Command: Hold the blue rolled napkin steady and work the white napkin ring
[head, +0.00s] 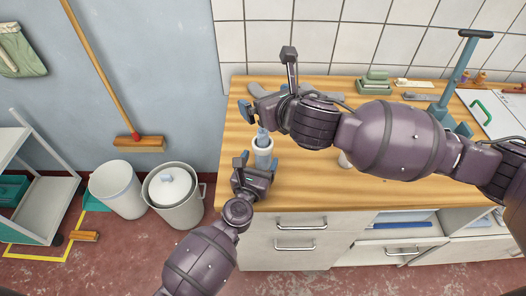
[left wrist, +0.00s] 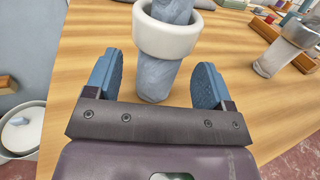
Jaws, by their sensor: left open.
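The blue rolled napkin (left wrist: 157,82) stands upright on the wooden counter in the left wrist view. The white napkin ring (left wrist: 166,38) is around its upper part, and napkin shows above and below it. In the head view the napkin (head: 263,159) and ring (head: 262,143) stand near the counter's left end. My left gripper (head: 256,161) is open, its blue-padded fingers on either side of the lower napkin, with gaps visible in the left wrist view (left wrist: 158,70). My right gripper (head: 254,116) is just above and beside the napkin's top; its jaw opening is unclear.
Another rolled napkin with a ring (left wrist: 285,48) stands to the right in the left wrist view. A lidded bin (head: 173,196) and white bucket (head: 117,188) stand on the floor left of the counter (head: 300,192). A clipboard and small items lie at the counter's right.

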